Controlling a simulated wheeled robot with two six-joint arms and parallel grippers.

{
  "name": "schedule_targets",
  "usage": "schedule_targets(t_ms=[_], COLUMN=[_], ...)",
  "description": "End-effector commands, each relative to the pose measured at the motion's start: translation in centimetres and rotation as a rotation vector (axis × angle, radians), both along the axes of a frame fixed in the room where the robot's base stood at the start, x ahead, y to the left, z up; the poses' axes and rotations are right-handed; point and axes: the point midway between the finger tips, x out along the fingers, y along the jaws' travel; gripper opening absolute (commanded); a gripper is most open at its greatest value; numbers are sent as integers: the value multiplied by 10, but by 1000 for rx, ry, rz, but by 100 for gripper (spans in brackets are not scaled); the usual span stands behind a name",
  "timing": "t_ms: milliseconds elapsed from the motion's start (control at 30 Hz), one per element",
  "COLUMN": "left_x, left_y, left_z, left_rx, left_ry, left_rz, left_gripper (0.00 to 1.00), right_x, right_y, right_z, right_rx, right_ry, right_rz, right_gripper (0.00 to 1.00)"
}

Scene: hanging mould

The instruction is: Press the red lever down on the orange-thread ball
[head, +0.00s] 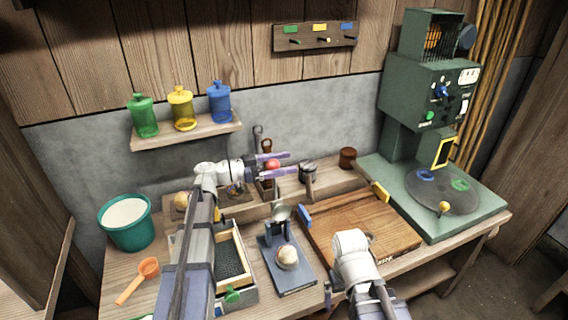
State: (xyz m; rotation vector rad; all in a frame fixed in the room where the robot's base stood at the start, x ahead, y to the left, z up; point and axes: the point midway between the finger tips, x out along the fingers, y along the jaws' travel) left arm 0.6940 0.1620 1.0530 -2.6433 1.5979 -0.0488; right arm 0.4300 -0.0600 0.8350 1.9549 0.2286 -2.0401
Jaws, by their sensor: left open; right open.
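A red knob (273,165), which looks like the end of the red lever, stands at the back of the bench. My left gripper (291,163) is open, with its two purple fingers above and below the knob in the picture. I cannot tell whether they touch it. The lever's shaft is mostly hidden. A pale ball (287,257) rests on a blue-grey stand at the front. Another tan ball (182,201) sits at the back left. I cannot make out orange thread on either ball. My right arm comes in at the bottom, but its fingers do not show.
A wooden board (361,228) lies right of the stand (291,281). A green machine (423,95) with a round plate stands at the right. A green bucket (128,237) and an orange scoop (139,281) are at the left. Coloured bottles stand on a wall shelf (187,133).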

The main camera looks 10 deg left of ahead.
Motion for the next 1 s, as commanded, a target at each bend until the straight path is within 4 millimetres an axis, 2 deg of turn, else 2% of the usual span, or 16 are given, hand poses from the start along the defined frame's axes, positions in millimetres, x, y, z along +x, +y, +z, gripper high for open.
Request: schedule_targets(t_ms=[300, 900, 967, 1000], left_x=[1, 1, 1, 1], left_y=[-1, -1, -1, -1], left_z=[0, 0, 0, 0], left_rx=[0, 0, 0, 0], left_ry=[0, 0, 0, 0], left_rz=[1, 1, 1, 1], left_gripper=[74, 7, 0, 0], right_x=[0, 0, 0, 0], right_y=[0, 0, 0, 0], right_z=[0, 0, 0, 0], right_rx=[0, 0, 0, 0], right_ry=[0, 0, 0, 0], right_rz=[0, 0, 0, 0], right_gripper=[100, 100, 100, 100])
